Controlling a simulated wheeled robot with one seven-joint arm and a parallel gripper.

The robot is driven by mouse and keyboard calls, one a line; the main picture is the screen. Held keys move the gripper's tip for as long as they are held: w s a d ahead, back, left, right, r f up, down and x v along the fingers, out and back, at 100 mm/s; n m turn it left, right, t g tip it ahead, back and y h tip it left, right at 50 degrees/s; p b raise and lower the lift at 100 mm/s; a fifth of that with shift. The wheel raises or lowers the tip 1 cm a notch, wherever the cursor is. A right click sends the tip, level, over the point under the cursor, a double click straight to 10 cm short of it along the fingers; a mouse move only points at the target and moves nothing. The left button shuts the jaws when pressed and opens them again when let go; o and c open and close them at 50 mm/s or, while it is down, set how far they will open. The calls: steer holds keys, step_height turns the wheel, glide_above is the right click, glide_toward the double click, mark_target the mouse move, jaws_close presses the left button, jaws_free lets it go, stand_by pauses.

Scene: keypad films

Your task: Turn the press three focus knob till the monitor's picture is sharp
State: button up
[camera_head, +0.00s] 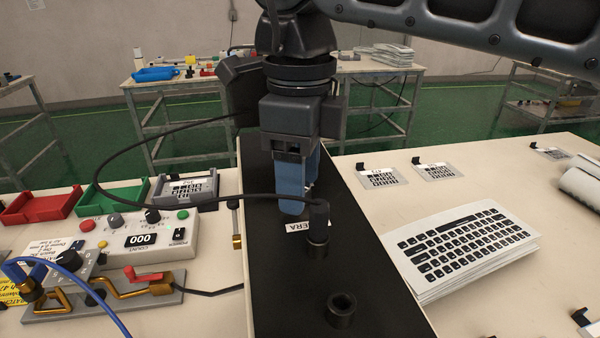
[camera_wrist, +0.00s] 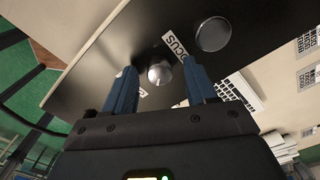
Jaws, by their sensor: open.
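My gripper (camera_head: 295,200) has blue fingers pointing down over a long black panel (camera_head: 272,290). In the wrist view my gripper (camera_wrist: 159,68) is open. A small silver round knob (camera_wrist: 160,74) appears between its fingertips, and I cannot tell whether they touch it. A white label reading FOCUS (camera_wrist: 175,46) lies beside it, near a larger silver round part (camera_wrist: 213,34). Which of the two the label belongs to is not certain. In the head view the fingers hide the knob. The monitor and its picture are not in view.
A black cabled cylinder (camera_head: 317,232) stands on the panel close to the fingers, with another black cylinder (camera_head: 342,311) nearer. The cable loops left. A control box (camera_head: 150,240) with a counter stands left; a stack of keypad films (camera_head: 462,245) lies right.

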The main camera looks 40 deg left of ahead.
steer(key=shift+r, duration=0.15)
step_height(320, 180, up, 8)
steer(key=shift+f, duration=0.25)
stand_by(0.6)
